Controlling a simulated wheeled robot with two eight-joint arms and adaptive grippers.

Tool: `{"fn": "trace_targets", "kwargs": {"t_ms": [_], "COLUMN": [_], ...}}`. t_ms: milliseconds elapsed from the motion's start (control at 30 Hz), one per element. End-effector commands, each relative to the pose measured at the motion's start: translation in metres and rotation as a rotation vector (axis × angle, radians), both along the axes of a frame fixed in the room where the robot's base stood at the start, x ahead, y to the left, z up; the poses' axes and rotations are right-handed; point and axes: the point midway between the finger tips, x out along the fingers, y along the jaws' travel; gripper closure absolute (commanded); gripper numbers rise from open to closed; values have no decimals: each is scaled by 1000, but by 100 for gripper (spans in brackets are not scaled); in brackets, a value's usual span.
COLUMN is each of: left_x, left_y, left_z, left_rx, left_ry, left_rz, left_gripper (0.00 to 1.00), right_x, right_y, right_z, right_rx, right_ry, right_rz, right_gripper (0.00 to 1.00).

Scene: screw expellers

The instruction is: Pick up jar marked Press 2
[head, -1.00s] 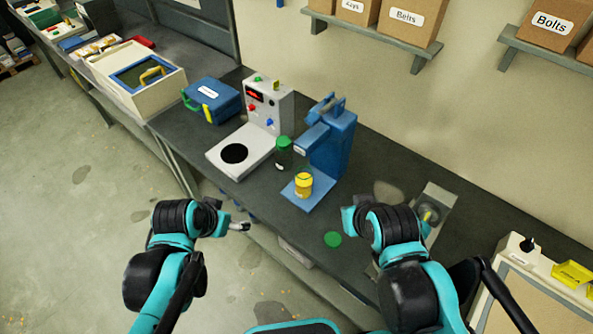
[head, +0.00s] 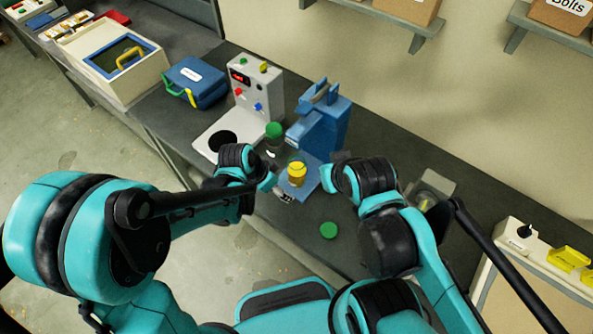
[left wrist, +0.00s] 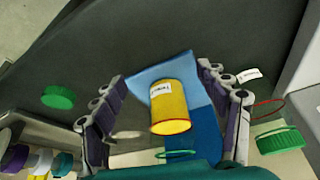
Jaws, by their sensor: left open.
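A yellow jar (head: 296,175) with a white label stands on the blue base of the press (head: 322,135); it also shows in the left wrist view (left wrist: 170,108), where its label is too small to read. My left gripper (head: 285,193) is open, close in front of the jar. In the left wrist view its fingers (left wrist: 160,85) lie on either side of the jar with gaps. A clear jar with a green lid (head: 274,130) stands to the left of the press. The fingers of my right gripper are mostly hidden behind its wrist, right of the press.
A white device (head: 257,95) with a round black plate and a blue case (head: 195,82) stand to the left. A loose green lid (head: 328,231) lies on the dark bench in front. A grey device (head: 430,190) stands to the right.

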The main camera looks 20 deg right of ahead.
Motion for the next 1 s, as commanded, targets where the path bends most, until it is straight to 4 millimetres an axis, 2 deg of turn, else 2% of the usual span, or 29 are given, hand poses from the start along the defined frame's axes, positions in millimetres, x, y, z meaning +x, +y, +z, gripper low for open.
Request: {"fn": "trace_targets", "kwargs": {"t_ms": [267,533,633,833,867,1000], "left_x": [8,24,26,26,26,26], "left_y": [-18,-57,-60,-60,-60,-60], "left_z": [0,-1,-11,-11,-11,-11], "left_rx": [0,0,0,0,0,0], "left_ry": [0,0,-1,0,0,0], "left_rz": [0,-1,1,2,2,2], "left_gripper": [26,26,26,26,29,66], "right_x": [0,0,0,0,0,0], "right_y": [0,0,0,0,0,0], "right_z": [-3,-9,-15,-14,-14,-14], "right_rx": [0,0,0,0,0,0], "right_ry": [0,0,0,0,0,0], "right_rz": [0,0,0,0,0,0], "right_gripper": [100,100,100,100,100,100]}}
